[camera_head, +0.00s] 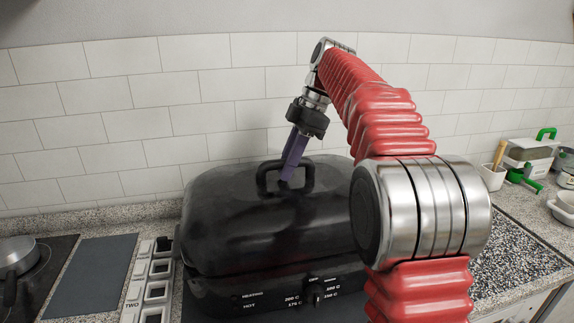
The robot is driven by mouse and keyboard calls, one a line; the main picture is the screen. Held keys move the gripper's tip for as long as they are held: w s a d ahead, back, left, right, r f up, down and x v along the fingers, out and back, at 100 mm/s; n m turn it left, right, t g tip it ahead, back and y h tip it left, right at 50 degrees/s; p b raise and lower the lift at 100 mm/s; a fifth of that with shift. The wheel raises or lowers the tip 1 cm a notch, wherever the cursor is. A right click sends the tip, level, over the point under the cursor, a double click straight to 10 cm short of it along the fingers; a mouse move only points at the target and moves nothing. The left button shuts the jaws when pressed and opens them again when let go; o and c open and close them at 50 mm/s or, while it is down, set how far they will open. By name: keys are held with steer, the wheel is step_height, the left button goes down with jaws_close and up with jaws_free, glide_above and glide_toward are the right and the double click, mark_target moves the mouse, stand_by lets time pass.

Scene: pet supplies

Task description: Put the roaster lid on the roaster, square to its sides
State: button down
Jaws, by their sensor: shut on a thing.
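The roaster lid (235,210) is a large black domed cover with a loop handle (265,178) on top. It sits over the black roaster (250,292), whose front carries a dial and white temperature markings. The lid looks roughly in line with the roaster's sides, but my arm hides its right end. I cannot tell whether the lid's rim rests fully on the roaster. My gripper (289,168), with purple fingers, points down and is shut on the lid's handle.
A hob with a metal pan (15,257) is at the far left, beside a dark grey slab (90,275) and a white switch panel (147,285). White containers and green-handled items (525,165) stand farther right. A tiled wall is behind.

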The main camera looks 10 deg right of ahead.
steer(key=shift+f, duration=0.35)
stand_by(1.3)
steer(key=c, duration=1.6)
jaws_free()
steer(key=shift+o, duration=0.4)
steer(key=shift+f, duration=0.15)
steer(key=shift+v, duration=3.8)
steer(key=shift+a, duration=0.1)
